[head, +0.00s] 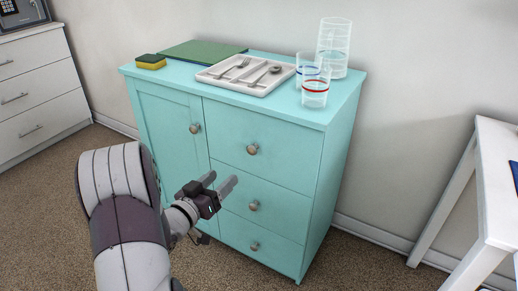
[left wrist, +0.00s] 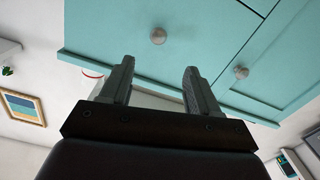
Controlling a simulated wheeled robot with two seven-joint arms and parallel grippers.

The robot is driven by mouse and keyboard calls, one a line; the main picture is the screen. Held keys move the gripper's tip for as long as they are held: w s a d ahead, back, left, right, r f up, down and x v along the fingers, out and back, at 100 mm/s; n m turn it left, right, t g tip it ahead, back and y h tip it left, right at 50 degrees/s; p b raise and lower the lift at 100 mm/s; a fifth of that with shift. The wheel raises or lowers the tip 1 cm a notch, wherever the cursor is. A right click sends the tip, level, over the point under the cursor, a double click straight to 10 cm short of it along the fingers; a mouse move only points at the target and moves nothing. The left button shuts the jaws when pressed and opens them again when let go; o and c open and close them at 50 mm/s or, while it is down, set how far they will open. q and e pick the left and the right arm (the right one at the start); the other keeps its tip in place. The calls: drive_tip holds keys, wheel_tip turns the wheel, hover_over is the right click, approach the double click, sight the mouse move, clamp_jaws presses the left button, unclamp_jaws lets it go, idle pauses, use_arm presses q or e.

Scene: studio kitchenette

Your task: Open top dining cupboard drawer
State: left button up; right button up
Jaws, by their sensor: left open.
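The turquoise dining cupboard (head: 338,165) stands against the wall, with a door at left and three stacked drawers at right. Its top drawer (head: 285,156) is closed and has a round knob (head: 252,149). My left gripper (head: 219,184) is open and empty, in front of the cupboard and lower in the picture than that knob. In the left wrist view, which looks upside down, the top drawer's knob (left wrist: 157,35) shows beyond the gap between the open fingers (left wrist: 158,68), apart from them. My right gripper is out of view.
The cupboard top holds a cutlery tray (head: 212,77), a green board (head: 205,50), a sponge (head: 150,62) and clear glasses (head: 315,92). The door knob (head: 195,128) sits left of the drawer knob. A white table (head: 490,185) stands at right, a white drawer unit (head: 40,85) at left.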

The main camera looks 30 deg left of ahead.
sight(250, 151)
use_arm(q)
drive_tip(key=w+b, duration=0.1)
drive_tip(key=w, duration=0.3)
drive_tip(key=w+b, duration=0.2)
drive_tip(key=w, duration=0.2)
drive_tip(key=w+d+b, duration=0.1)
drive_tip(key=w, duration=0.2)
drive_tip(key=shift+w+b, duration=0.3)
drive_tip(key=shift+w, duration=0.1)
drive_tip(key=shift+w+r, duration=0.15)
drive_tip(key=shift+w, duration=0.45)
clamp_jaws()
